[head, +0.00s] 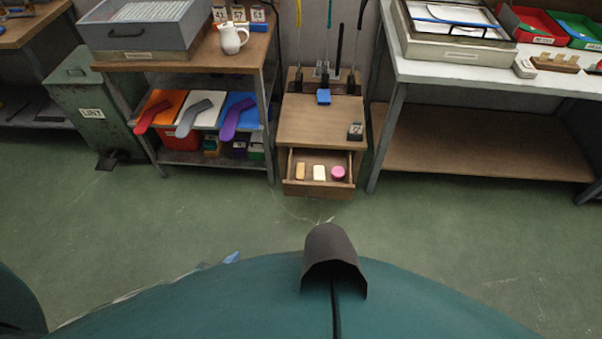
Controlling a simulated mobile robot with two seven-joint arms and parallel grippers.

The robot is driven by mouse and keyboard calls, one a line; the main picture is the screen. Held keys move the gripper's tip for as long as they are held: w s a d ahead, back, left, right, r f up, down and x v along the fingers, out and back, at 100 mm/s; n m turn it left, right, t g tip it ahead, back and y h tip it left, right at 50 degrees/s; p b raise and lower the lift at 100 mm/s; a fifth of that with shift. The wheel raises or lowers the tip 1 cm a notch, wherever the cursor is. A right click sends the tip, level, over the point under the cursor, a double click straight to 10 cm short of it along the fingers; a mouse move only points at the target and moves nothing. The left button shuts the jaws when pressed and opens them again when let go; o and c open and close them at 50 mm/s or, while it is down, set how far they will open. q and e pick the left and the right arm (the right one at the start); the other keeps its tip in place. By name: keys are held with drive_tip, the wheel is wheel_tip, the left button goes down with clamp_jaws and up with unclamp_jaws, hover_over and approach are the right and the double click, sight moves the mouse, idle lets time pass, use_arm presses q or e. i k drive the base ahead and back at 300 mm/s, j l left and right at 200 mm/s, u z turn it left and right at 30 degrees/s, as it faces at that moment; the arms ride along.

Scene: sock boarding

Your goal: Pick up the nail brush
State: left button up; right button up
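An open drawer (316,190) in the small wooden cabinet holds three small items: an orange-tan block (300,171), a cream block (319,173) and a round pink item (338,173). A small blue item (323,97) lies on the cabinet top. I cannot tell for sure which of these is the nail brush; they are too small to show bristles. Only a small blue tip, perhaps of my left gripper (233,257), shows past my teal body, well short of the drawer. Its fingers are hidden. My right gripper is not in view.
The cabinet (310,120) stands between a shelf unit with sock-shaped boards (200,115) on the left and a white-topped table (480,75) on the right. A green lint bin (90,110) is at far left. The floor before the drawer is clear.

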sight(300, 167)
drive_tip(key=i+l+u, duration=0.1)
drive_tip(key=i+l, duration=0.9)
drive_tip(key=i, duration=0.2)
drive_tip(key=i+l, duration=0.25)
drive_tip(key=i, duration=0.2)
